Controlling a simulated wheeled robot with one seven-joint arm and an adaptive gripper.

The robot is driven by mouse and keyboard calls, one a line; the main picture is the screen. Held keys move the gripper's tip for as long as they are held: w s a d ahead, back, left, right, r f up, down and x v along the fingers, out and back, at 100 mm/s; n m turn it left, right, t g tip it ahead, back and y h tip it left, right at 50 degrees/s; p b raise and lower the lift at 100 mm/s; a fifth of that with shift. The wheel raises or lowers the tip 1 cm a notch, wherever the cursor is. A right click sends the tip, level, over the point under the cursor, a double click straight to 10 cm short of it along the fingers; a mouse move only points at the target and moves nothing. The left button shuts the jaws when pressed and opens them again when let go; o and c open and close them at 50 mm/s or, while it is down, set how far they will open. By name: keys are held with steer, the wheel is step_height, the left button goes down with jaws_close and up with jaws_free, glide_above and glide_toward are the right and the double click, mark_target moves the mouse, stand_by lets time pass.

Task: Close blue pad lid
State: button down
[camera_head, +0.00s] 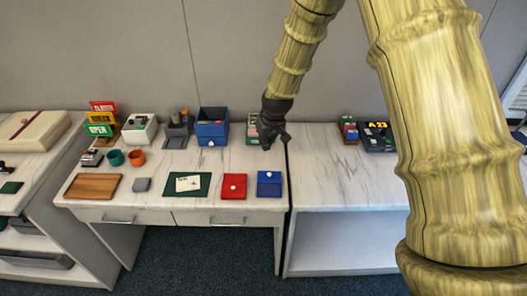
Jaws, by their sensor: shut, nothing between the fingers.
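A flat blue pad with a small white knob (269,189) lies near the front right corner of the left table. I cannot tell from here whether its lid is raised or down. A similar red pad (233,190) with a white knob lies just left of it. My gripper (266,145) is dark, points down and is shut and empty. It is behind the blue pad in the picture, apart from it, in front of a green box (252,126).
A blue box (212,126) with a white knob stands at the back. A green mat (172,185) with a paper, a wooden board (94,187), and teal and orange cups lie to the left. The right table (335,188) is mostly clear.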

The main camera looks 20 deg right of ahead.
steer(key=p, duration=0.2)
glide_above(266, 172)
steer(key=w, duration=0.2)
steer(key=shift+f, duration=2.2)
steer(key=p+x, duration=0.1)
steer(key=x, duration=0.4)
steer(key=shift+a, duration=0.1)
steer(key=s, duration=0.1)
steer(key=s+p, duration=0.1)
steer(key=s, duration=0.1)
steer(key=shift+d+f, duration=0.2)
steer(key=shift+d, duration=0.05)
steer(key=shift+s+f+p, duration=0.3)
steer(key=shift+s+p, duration=0.05)
steer(key=shift+s, duration=0.05)
steer(key=shift+s+a, duration=0.3)
steer(key=shift+s, duration=0.7)
steer(key=shift+s+a, duration=0.3)
steer(key=shift+s, duration=0.7)
steer(key=shift+s+a, duration=0.3)
steer(key=shift+s, duration=0.7)
steer(key=shift+w, duration=0.1)
